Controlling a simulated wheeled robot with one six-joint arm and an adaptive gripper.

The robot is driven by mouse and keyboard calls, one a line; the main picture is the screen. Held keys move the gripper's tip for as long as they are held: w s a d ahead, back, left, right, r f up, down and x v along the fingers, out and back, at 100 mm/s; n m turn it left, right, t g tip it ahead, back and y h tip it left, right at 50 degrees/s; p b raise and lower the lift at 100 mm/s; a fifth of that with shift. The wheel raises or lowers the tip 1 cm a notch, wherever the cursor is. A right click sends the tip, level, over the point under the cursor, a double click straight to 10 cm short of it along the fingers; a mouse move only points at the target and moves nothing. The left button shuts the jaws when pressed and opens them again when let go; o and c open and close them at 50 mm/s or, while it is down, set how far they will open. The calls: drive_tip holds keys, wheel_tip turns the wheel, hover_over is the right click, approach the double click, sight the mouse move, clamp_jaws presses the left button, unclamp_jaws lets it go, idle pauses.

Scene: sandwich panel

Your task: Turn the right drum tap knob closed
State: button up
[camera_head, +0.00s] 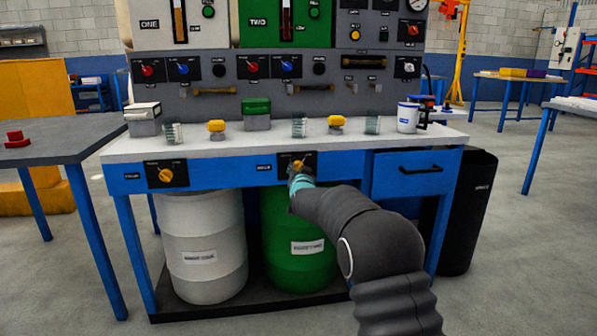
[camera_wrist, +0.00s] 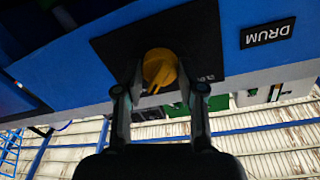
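The right drum tap knob (camera_head: 298,165) is yellow and sits on a black plate on the blue front edge of the bench, above the green drum (camera_head: 288,237). In the wrist view the knob (camera_wrist: 160,68) is close in front of my gripper (camera_wrist: 160,88). The two fingers are spread, with the knob between their tips. The left finger looks nearer to the knob; a gap shows on the right. Contact cannot be told. In the head view my gripper (camera_head: 299,180) is at the knob and hides part of it and its plate.
The left drum tap knob (camera_head: 166,175) is on its own black plate above the white drum (camera_head: 203,245). A blue drawer (camera_head: 415,172) with a black handle is right of my arm. A black bin (camera_head: 471,212) stands at the bench's right end. Jars and yellow-topped items stand on the bench.

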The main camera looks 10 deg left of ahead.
drive_tip(key=shift+c, duration=0.8)
drive_tip(key=shift+n, duration=0.3)
drive_tip(key=n+y+b, duration=0.1)
drive_tip(key=n+b, duration=0.1)
drive_tip(key=n, duration=0.7)
drive_tip(key=n+b, duration=0.1)
drive_tip(key=n, duration=0.8)
drive_tip(key=shift+t+y+b, duration=0.3)
drive_tip(key=shift+y+b, duration=0.05)
drive_tip(key=shift+y, duration=0.05)
drive_tip(key=shift+n, duration=0.3)
drive_tip(key=o, duration=1.1)
drive_tip(key=shift+o, duration=0.2)
